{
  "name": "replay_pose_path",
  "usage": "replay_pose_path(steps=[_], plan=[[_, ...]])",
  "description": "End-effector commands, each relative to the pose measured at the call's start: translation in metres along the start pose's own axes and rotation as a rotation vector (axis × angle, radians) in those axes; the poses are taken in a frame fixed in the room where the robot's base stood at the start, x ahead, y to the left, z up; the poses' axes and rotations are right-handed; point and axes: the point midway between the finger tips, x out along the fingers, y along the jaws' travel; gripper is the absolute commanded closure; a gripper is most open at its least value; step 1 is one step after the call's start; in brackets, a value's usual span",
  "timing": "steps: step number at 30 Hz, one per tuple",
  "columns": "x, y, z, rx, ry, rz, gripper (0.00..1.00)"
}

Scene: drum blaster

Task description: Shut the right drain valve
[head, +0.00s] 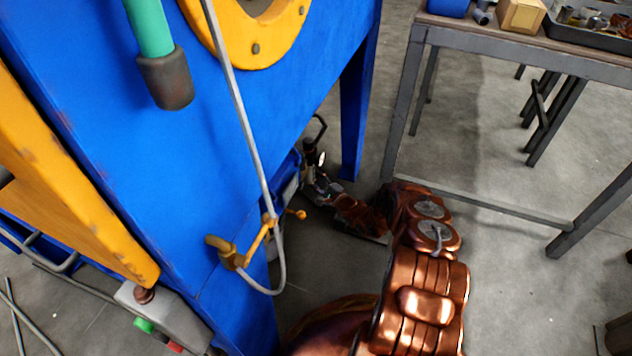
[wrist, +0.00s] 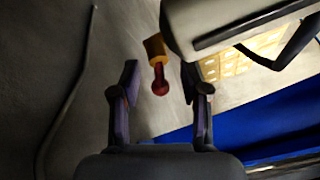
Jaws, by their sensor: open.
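A small valve handle (wrist: 159,80) shows in the wrist view, with a yellow upper part and a dark red rounded end. My gripper (wrist: 160,68) is open, with one dark finger on each side of the handle in the picture. No contact with the handle is visible, and I cannot tell how far it reaches between the fingers. In the head view my copper arm reaches low beside the blue machine (head: 265,120). My gripper is small and dark there, and the handle cannot be made out.
A pale hose (head: 240,110) and yellow fittings (head: 230,252) hang on the machine's side. In the wrist view a grey housing (wrist: 215,20) is close on the right, with a perforated yellowish panel (wrist: 240,65) behind.

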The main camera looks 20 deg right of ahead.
Motion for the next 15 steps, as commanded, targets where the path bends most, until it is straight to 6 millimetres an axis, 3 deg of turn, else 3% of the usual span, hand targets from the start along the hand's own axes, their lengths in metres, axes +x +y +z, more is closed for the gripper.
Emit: replay_pose_path(steps=[8,15], plan=[[0.0013,-0.0004,-0.0002,0.000,0.001,0.000,0.55],[0.0012,-0.0003,-0.0001,0.000,0.000,0.000,0.79]])
